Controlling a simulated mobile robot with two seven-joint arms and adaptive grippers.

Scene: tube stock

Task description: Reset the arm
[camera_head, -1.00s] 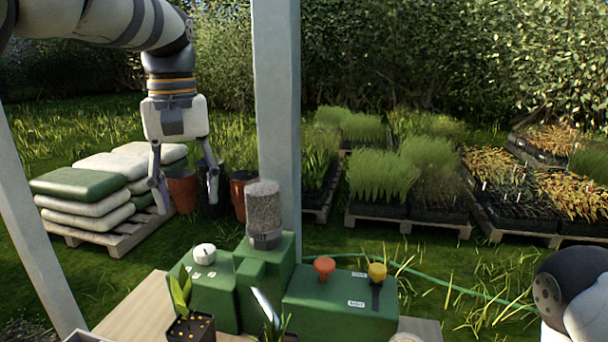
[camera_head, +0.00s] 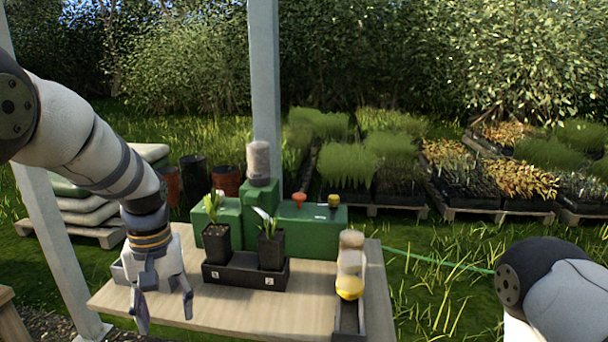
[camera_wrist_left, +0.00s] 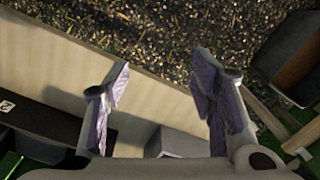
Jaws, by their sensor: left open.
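My left gripper (camera_head: 164,308) hangs over the left front part of the wooden table (camera_head: 225,307) in the head view, fingers pointing down. It is open, with nothing between its fingers. In the left wrist view the two fingers (camera_wrist_left: 163,95) stand wide apart above the table edge, with dark gravel beyond. My right arm shows only in part at the lower right of the head view, and its gripper is out of the picture.
A black tray (camera_head: 245,278) holds two potted plants (camera_head: 216,240). Green boxes (camera_head: 312,232) with an orange and a yellow knob stand behind. A narrow holder (camera_head: 349,321) with a yellow-based tube (camera_head: 350,285) is at the right. A light bin (camera_head: 120,272) sits at the left.

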